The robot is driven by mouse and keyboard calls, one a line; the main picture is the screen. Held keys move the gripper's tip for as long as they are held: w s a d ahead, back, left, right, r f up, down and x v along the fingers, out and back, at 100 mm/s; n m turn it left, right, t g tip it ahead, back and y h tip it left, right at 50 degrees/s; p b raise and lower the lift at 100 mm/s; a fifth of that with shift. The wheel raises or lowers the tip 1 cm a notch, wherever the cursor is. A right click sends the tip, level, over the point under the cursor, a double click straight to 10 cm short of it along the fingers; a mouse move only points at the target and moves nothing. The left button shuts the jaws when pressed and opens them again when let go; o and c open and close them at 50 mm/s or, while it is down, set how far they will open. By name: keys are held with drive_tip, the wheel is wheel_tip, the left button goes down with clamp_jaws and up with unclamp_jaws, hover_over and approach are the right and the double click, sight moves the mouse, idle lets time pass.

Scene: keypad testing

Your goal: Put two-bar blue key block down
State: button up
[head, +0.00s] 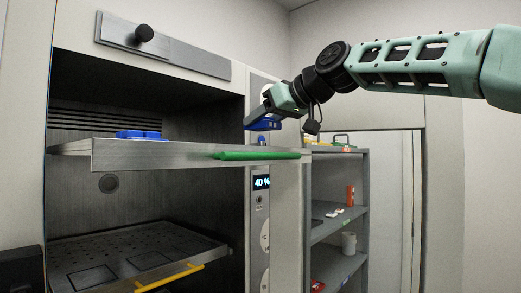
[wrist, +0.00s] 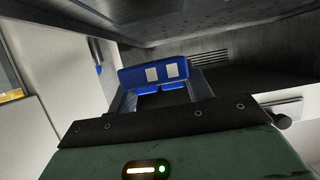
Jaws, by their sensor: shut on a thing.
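My gripper (wrist: 160,95) is shut on the two-bar blue key block (wrist: 155,76), which shows two pale bars on its face in the wrist view. In the head view, my gripper (head: 265,114) holds the block (head: 262,126) in the air, above and near the right end of the upper shelf (head: 150,154). The block looks clear of the shelf. Another blue block (head: 138,134) lies on the left part of that shelf; its markings cannot be made out.
The upper shelf has a green handle (head: 255,156) on its front edge. A lower perforated rack (head: 140,252) has a yellow handle (head: 170,277). A display (head: 262,183) reads 40 %. A grey shelving unit (head: 338,232) with small items stands at the right.

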drive_tip(key=shift+f, duration=2.65)
drive_tip(key=shift+f+b, duration=0.2)
drive_tip(key=shift+b, duration=0.15)
drive_tip(key=o, duration=1)
drive_tip(key=shift+r, duration=0.1)
drive_tip(key=shift+c, duration=0.2)
drive_tip(key=shift+r, duration=0.1)
drive_tip(key=b+v, duration=0.5)
drive_tip(key=v, duration=0.7)
drive_tip(key=shift+b, duration=0.4)
